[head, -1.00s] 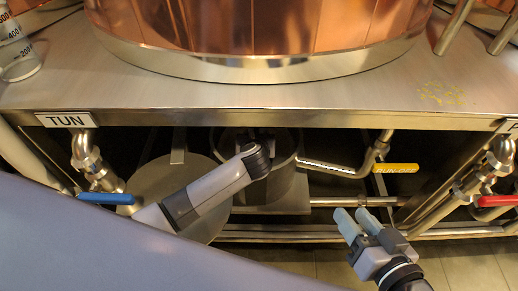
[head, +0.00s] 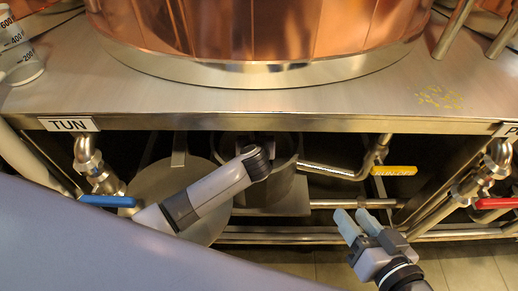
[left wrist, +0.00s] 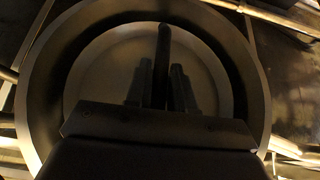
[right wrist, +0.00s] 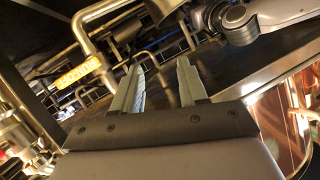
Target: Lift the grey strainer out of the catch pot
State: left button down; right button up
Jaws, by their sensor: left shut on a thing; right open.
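The catch pot (head: 287,188) is a grey round vessel under the steel deck, below the copper kettle. My left arm reaches in from the left, and its gripper is largely hidden behind the wrist over the pot's mouth. In the left wrist view, my left gripper (left wrist: 162,82) is shut on a dark upright bar, which looks like the handle of the grey strainer (left wrist: 163,45). A wide round rim surrounds it. My right gripper (head: 354,216) is open and empty, right of the pot and in front of the frame.
The deck edge (head: 250,122) runs low above the pot. A pipe with a yellow-handled valve (head: 393,170) is close on the pot's right. A round grey lid-like disc (head: 165,185) and a blue-handled valve (head: 108,200) are on the left. A red-handled valve (head: 495,203) is far right.

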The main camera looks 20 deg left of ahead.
pick_arm(q)
jog(key=shift+r+p, duration=0.55)
jog(key=shift+p, duration=0.05)
